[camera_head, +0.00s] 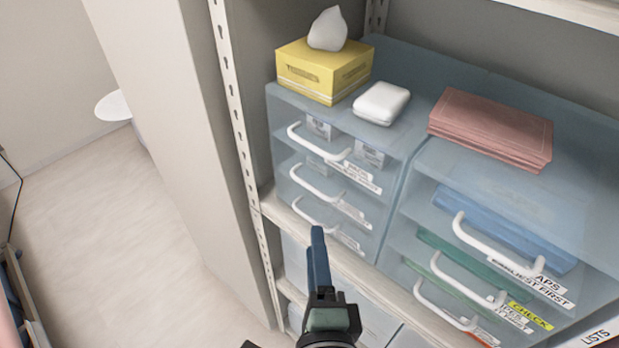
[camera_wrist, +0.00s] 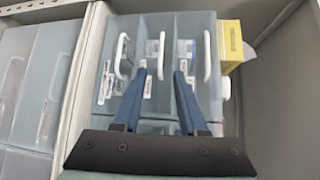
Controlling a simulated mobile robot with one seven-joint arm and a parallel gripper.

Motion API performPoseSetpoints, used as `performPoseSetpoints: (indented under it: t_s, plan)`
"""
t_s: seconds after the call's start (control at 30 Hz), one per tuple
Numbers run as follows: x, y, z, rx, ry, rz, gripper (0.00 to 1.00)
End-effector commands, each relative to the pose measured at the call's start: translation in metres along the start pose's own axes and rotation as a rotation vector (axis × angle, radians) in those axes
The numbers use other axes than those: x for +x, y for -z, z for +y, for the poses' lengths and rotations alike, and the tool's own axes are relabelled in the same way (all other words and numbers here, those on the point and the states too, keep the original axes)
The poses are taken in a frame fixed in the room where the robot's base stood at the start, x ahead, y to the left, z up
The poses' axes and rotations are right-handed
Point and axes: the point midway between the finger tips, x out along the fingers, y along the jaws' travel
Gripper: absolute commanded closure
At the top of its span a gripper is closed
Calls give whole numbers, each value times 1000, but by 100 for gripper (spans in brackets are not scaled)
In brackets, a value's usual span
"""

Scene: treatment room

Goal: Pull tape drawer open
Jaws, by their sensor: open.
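A translucent blue drawer unit (camera_head: 395,160) on the shelf has three stacked drawers with white handles: top (camera_head: 318,146), middle (camera_head: 316,186) and bottom (camera_head: 314,215). All three look closed. Their labels are too small or blurred to read, so I cannot tell which is the tape drawer. My gripper (camera_head: 317,232) is in front of this unit, its blue fingers pointing towards it. In the wrist view, which shows the unit sideways, my gripper (camera_wrist: 160,75) is open and empty. Its fingertips appear either side of the middle handle (camera_wrist: 161,50); I cannot tell the depth between them.
A yellow tissue box (camera_head: 310,75) and a white packet (camera_head: 381,103) lie on top. A second unit (camera_head: 430,180) stands at right, with pink folded cloths (camera_head: 490,128) on it. A perforated shelf post (camera_head: 238,130) is at left.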

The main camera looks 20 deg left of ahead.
Motion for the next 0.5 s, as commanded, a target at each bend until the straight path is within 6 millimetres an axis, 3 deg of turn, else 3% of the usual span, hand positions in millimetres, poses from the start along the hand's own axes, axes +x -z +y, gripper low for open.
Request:
performPoseSetpoints:
  t_s: [0.5]
  plan:
    - [91,-2,-4,-5,3,-2,58]
